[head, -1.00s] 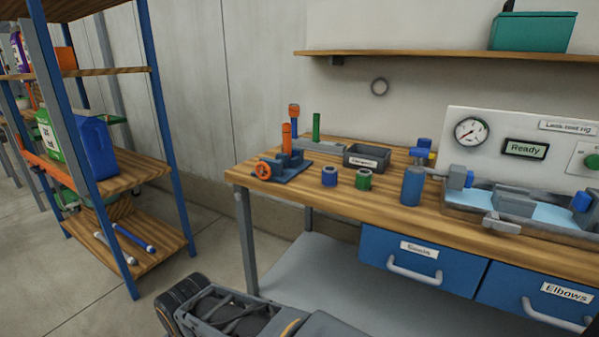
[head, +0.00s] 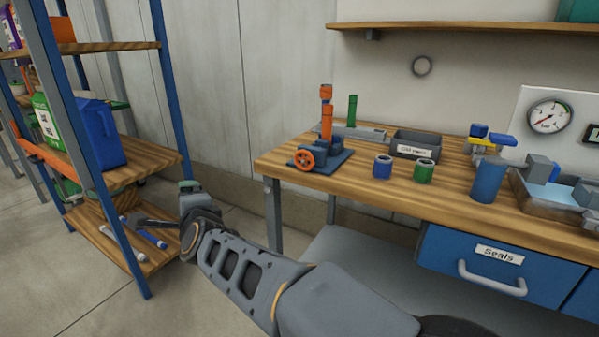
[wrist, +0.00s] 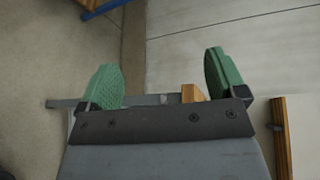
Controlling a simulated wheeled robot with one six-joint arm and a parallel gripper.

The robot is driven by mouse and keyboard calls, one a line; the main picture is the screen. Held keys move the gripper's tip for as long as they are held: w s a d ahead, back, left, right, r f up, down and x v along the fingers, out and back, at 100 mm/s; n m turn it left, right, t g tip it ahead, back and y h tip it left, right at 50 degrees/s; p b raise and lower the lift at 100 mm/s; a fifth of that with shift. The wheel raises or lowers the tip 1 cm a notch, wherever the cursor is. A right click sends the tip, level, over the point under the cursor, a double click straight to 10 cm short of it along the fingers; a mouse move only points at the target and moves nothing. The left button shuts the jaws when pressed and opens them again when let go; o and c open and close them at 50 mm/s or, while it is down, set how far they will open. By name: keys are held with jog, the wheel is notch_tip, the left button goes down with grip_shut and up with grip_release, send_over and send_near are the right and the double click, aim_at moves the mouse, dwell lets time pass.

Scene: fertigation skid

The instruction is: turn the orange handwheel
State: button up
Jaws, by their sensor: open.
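The orange handwheel (head: 306,159) is on the front left of a small blue vise-like fixture (head: 325,158), near the left end of the wooden workbench. My arm reaches out low from the bottom of the head view, and its end lies left of the bench, in front of the shelf rack. My gripper (wrist: 166,80) shows in the wrist view with two green pads spread apart and nothing between them. The handwheel is not visible in the wrist view. My gripper is well away from it, to its left and lower in the head view.
A blue-framed shelf rack (head: 172,90) stands close on the left. Bare floor (head: 80,285) lies between. A wall shelf (head: 450,32) hangs above.

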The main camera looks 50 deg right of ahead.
jog(key=s+d+r+m+g+h+b, duration=0.1)
jog(key=s+d+r+m+h, duration=0.15)
jog(key=d+m+h, duration=0.8)
jog(key=m+g+h+b, duration=0.2)
jog(key=m+g+h, duration=0.2)
jog(key=m+g, duration=1.05)
send_near(303, 163)
jog(key=d+m+t, duration=0.1)
jog(key=d, duration=0.1)
jog(key=d+m+t+b, duration=0.1)
jog(key=d+m, duration=0.1)
jog(key=d, duration=0.1)
jog(key=d+m+t, duration=0.1)
jog(key=d+t, duration=0.1)
jog(key=d, duration=0.1)
jog(key=shift+s+m+b, duration=0.25)
jog(key=shift+m+b, duration=0.05)
jog(key=shift+b, duration=0.05)
jog(key=shift+y+x, duration=0.25)
jog(key=shift+x, duration=0.55)
